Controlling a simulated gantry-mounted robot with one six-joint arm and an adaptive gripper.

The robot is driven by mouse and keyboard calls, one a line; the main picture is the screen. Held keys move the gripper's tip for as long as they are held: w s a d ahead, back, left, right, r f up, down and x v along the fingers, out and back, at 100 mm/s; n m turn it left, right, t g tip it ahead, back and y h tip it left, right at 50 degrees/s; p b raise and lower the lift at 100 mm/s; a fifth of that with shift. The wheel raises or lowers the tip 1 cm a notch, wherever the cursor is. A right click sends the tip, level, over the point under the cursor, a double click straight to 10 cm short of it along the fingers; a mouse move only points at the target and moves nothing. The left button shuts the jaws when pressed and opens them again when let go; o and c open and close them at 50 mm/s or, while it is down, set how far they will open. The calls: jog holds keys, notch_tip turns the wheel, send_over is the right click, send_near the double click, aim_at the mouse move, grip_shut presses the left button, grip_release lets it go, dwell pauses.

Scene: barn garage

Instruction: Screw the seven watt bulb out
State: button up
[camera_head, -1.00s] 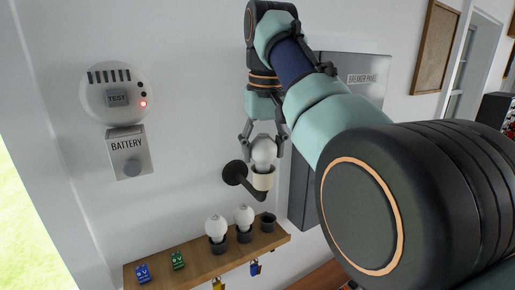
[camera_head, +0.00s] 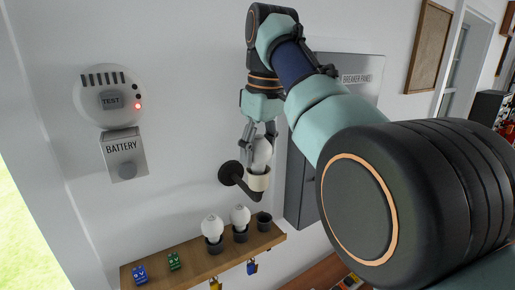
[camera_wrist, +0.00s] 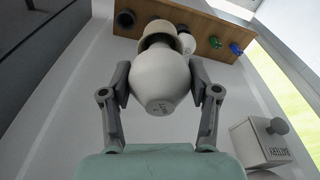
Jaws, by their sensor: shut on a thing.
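A white bulb (camera_head: 261,150) stands upright in the cream socket (camera_head: 258,181) of a black wall lamp bracket (camera_head: 231,174). In the wrist view the bulb (camera_wrist: 160,82) shows large, with small print on its top that I cannot read, and the socket (camera_wrist: 160,38) beyond it. My gripper (camera_head: 259,140) comes down from above. In the wrist view my gripper (camera_wrist: 159,78) has one finger on each side of the bulb and is shut on it. Two other white bulbs, the left one (camera_head: 212,226) and the right one (camera_head: 240,215), stand in dark cups on the shelf.
The wooden shelf (camera_head: 190,262) below holds an empty dark cup (camera_head: 264,221), a blue battery (camera_head: 139,275) and a green battery (camera_head: 174,261). Padlocks hang from its edge. A detector (camera_head: 106,97) with a red light and a battery box (camera_head: 124,153) are on the left wall. A breaker panel (camera_head: 302,180) is behind my arm.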

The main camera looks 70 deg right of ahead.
jog(key=n+p, duration=0.1)
jog(key=n, duration=0.2)
jog(key=shift+r+n, duration=0.15)
jog(key=shift+n, duration=0.25)
jog(key=shift+f+n+y+p, duration=0.2)
jog(key=shift+n+y+p, duration=0.25)
jog(key=shift+n, duration=0.65)
jog(key=o, duration=0.9)
jog(key=shift+o, duration=0.2)
